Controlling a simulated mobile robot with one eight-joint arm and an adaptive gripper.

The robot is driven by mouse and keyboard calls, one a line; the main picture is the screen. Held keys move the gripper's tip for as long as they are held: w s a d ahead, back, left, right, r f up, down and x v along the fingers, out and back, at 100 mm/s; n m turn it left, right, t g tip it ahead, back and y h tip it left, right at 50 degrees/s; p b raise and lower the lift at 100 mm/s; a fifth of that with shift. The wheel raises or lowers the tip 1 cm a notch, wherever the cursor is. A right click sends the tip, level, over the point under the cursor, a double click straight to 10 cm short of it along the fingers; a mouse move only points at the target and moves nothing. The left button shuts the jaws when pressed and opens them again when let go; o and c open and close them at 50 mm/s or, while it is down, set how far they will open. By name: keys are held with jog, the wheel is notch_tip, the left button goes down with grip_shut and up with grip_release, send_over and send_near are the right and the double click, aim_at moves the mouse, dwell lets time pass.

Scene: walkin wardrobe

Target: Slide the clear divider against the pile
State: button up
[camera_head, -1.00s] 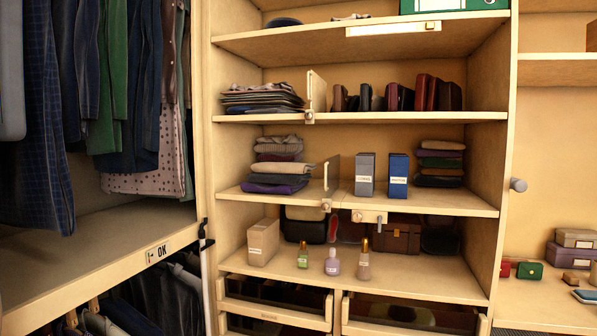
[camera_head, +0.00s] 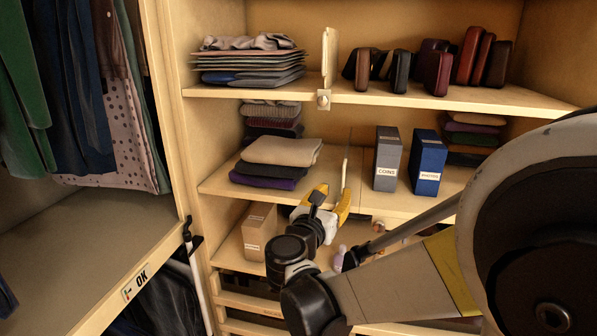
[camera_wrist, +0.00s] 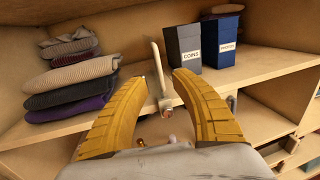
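The divider (camera_head: 344,178) stands upright on the middle shelf, with a pale front edge and a see-through panel that is hard to make out. The pile of folded clothes (camera_head: 275,160) lies to its left, with a gap between them. In the wrist view the divider (camera_wrist: 157,70) shows between and beyond my fingertips, and the pile (camera_wrist: 75,80) is at left. My gripper (camera_head: 333,192) is at the shelf's front edge. In the wrist view my gripper (camera_wrist: 160,77) is open, its yellow fingers on either side of the divider's front edge. I cannot tell whether they touch it.
A grey COINS box (camera_head: 387,160) and a blue box (camera_head: 427,163) stand right of the divider. A tan box (camera_head: 259,232) and small bottles are on the shelf below. Another divider (camera_head: 328,60) stands on the shelf above. Hanging clothes (camera_head: 90,95) are at left.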

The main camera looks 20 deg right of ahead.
aim_at(343, 180)
jog(key=x, duration=0.8)
jog(key=shift+a+f, duration=0.1)
jog(key=shift+f, duration=0.05)
